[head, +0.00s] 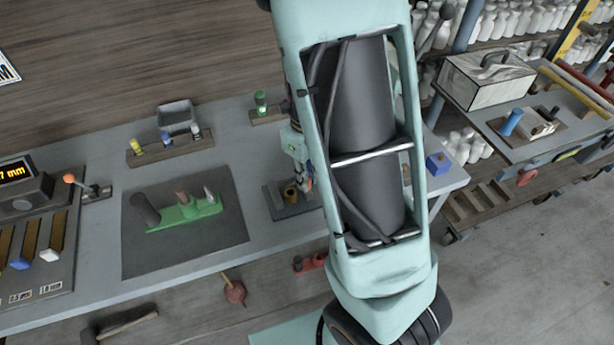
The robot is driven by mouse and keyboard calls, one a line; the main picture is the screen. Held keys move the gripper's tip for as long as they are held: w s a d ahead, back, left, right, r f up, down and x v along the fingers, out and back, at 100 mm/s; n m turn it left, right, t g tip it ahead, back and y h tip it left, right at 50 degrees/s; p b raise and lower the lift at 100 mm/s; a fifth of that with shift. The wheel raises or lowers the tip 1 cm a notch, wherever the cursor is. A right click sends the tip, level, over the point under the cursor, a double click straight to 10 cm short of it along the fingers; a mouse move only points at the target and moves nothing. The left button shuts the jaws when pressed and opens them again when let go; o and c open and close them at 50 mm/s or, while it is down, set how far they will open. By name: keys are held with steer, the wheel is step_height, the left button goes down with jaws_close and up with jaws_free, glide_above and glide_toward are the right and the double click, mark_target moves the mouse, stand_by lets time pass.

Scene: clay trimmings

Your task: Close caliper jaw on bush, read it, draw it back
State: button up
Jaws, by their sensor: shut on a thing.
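A small brass-coloured bush (290,194) stands upright on a dark grey caliper base (284,211) on the bench, just left of my arm. My gripper (305,182) is low over the right side of this base, beside the bush, and is shut on what appears to be the caliper jaw. My arm hides most of the fingers and jaw, so I cannot tell whether the jaw touches the bush. A display (17,171) at the far left shows orange digits ending in "7 mm"; the frame edge cuts off the front.
A green fixture (184,214) with upright pegs stands on a dark mat (140,255). An orange-knobbed lever (70,179) and a slotted rack (40,270) are at left. A blue block (438,163) lies right of my arm.

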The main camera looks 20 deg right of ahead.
mark_target(295, 191)
steer(key=shift+a+p, duration=0.95)
steer(key=shift+a, duration=0.55)
stand_by(0.8)
steer(key=o, duration=1.4)
steer(key=shift+o, duration=0.2)
steer(key=shift+d+r, duration=0.1)
step_height(295, 191, up, 6)
steer(key=p, duration=0.6)
steer(key=shift+p, duration=0.3)
steer(key=shift+r+p, duration=0.3)
steer(key=shift+r, duration=0.6)
